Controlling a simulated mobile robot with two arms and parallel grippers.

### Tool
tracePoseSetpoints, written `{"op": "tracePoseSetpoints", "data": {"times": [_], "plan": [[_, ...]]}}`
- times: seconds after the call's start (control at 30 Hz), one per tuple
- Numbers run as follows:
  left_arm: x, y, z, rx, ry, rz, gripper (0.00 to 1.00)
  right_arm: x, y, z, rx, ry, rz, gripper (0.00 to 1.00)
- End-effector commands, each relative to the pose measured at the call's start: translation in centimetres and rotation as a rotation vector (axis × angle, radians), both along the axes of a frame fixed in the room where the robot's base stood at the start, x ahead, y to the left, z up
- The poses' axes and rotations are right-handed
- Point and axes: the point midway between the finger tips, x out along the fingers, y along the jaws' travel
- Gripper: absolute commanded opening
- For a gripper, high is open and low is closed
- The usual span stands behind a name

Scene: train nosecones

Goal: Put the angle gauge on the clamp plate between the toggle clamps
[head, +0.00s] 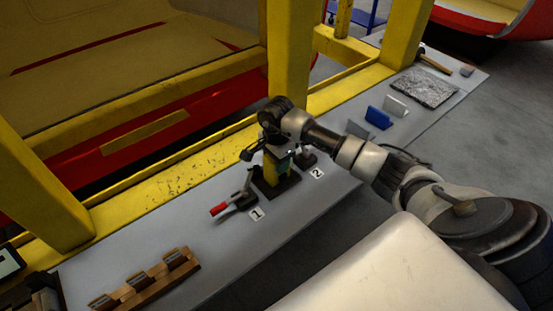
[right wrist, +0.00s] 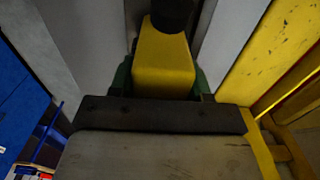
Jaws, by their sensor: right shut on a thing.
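My right gripper (head: 274,142) points down over the workbench and is shut on the yellow angle gauge (head: 269,170), which also fills the upper middle of the right wrist view (right wrist: 163,66). Green shows beside the yellow. The gauge stands upright over the dark clamp plate (head: 284,190), between the toggle clamp with the red handle (head: 220,209) by label 1 and the other toggle clamp (head: 306,160) by label 2. I cannot tell whether its foot touches the plate. My wrist hides its top in the head view. My left gripper is not in view.
A wooden rack (head: 146,283) with several slots stands at the near left of the grey bench (head: 200,235). A blue block (head: 378,118), a white block (head: 396,106), a grey mottled slab (head: 422,88) and a hammer (head: 434,62) lie farther right. Yellow posts (head: 289,60) stand behind the bench.

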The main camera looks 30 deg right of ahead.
Motion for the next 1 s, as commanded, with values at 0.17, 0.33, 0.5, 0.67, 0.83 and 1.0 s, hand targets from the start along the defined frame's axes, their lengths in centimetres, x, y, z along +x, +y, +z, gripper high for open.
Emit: {"op": "tracePoseSetpoints", "data": {"times": [0.17,0.33,0.5,0.67,0.83,1.0], "plan": [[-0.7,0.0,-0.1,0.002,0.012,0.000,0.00,0.0,0.0,-0.1,0.000,0.000,0.000,0.71],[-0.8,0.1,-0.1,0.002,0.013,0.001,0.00,0.0,0.0,-0.1,0.000,0.000,0.000,0.73],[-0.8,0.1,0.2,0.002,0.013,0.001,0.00,0.0,0.0,0.3,0.001,0.000,0.000,0.73],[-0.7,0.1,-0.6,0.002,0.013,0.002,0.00,0.1,-0.1,2.0,-0.002,-0.006,0.001,0.73],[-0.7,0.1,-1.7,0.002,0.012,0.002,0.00,0.2,-0.1,5.6,-0.001,-0.007,0.000,0.73],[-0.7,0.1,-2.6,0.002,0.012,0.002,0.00,0.1,0.0,9.1,-0.001,-0.005,0.001,0.73]]}}
